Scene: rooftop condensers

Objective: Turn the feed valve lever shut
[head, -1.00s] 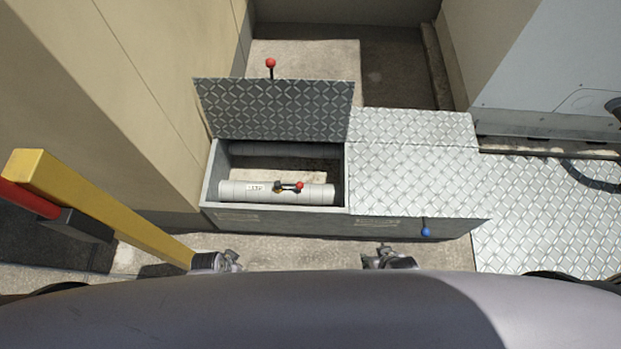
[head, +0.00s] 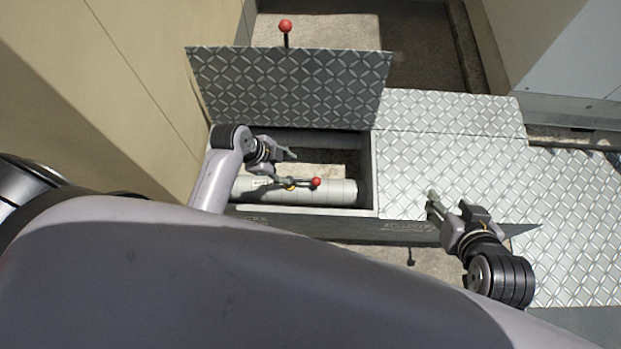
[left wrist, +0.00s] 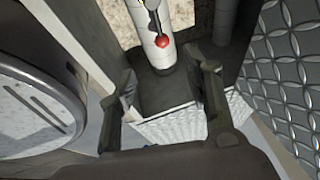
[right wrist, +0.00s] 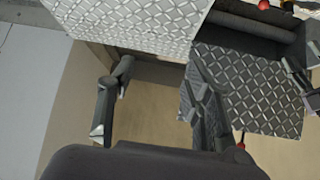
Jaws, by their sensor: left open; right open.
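The feed valve lever (head: 300,183) has a red ball end and lies roughly along the white pipe (head: 340,191) inside the open left compartment. Its ball also shows in the left wrist view (left wrist: 163,41), beyond the fingertips. My left gripper (head: 285,153) is open and empty, reaching over the compartment just behind the pipe, apart from the lever as far as I can tell. Its two fingers stand wide in the left wrist view (left wrist: 168,80). My right gripper (head: 440,203) is open and empty above the closed tread-plate cover to the right; its fingers show in the right wrist view (right wrist: 158,70).
The raised lid (head: 290,88) stands open behind the compartment, with a red-knobbed handle (head: 286,26) above its edge. A closed tread-plate cover (head: 450,150) lies to the right. A beige wall (head: 130,90) borders the left side.

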